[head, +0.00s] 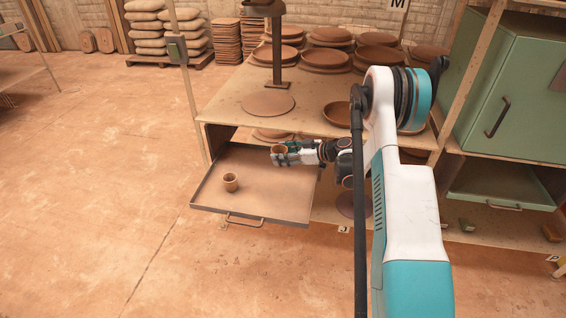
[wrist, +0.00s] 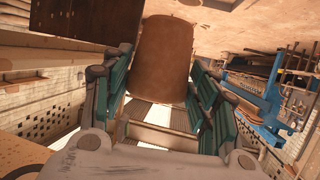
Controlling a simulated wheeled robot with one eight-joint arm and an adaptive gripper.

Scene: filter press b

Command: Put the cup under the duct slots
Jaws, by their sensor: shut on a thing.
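In the head view my gripper (head: 286,155) is shut on a small brown clay cup (head: 279,149) and holds it above the far right part of a pulled-out tray. A second brown cup (head: 231,184) stands upright on the tray, left of my gripper. I cannot surely make out the duct slots; rows of small dark openings (wrist: 272,147) show in a pale wall in the wrist view.
The tray (head: 265,206) is otherwise bare and juts from under a wooden table (head: 225,105). Several clay dishes (head: 325,58) and a dark post (head: 277,50) stand on the table. A green cabinet (head: 520,80) is at the right. The floor at left is clear.

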